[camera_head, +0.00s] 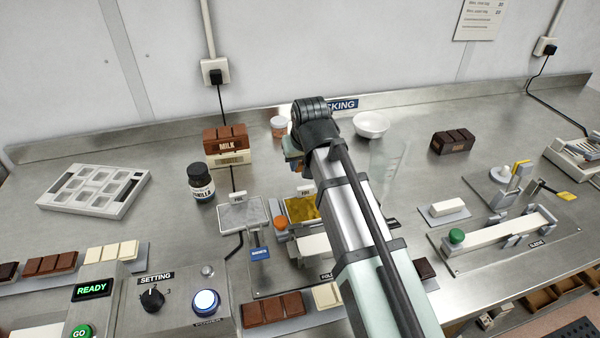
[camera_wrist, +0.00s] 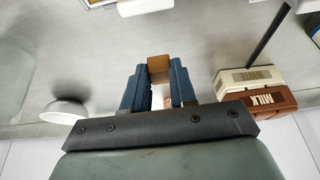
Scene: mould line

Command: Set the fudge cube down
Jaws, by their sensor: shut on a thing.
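The fudge cube (camera_wrist: 159,66) is a small tan-brown block. It sits between the two blue finger pads of my gripper (camera_wrist: 158,78) in the wrist view, with its end sticking out past the tips. My gripper is shut on it. In the head view my gripper shows only in part, as a bit of blue at the left of my wrist; my own arm hides the rest and the cube. The steel counter (camera_wrist: 110,45) lies behind the cube in the wrist view. I cannot tell how high above it the cube is.
A milk chocolate block (camera_head: 225,139) on a pale block (camera_head: 232,158) stands left of my gripper; a dark bottle (camera_head: 201,184) is nearby. A white bowl (camera_head: 371,125) and a glass beaker (camera_head: 388,158) are to the right. Silver and gold foil trays (camera_head: 243,214) lie in front.

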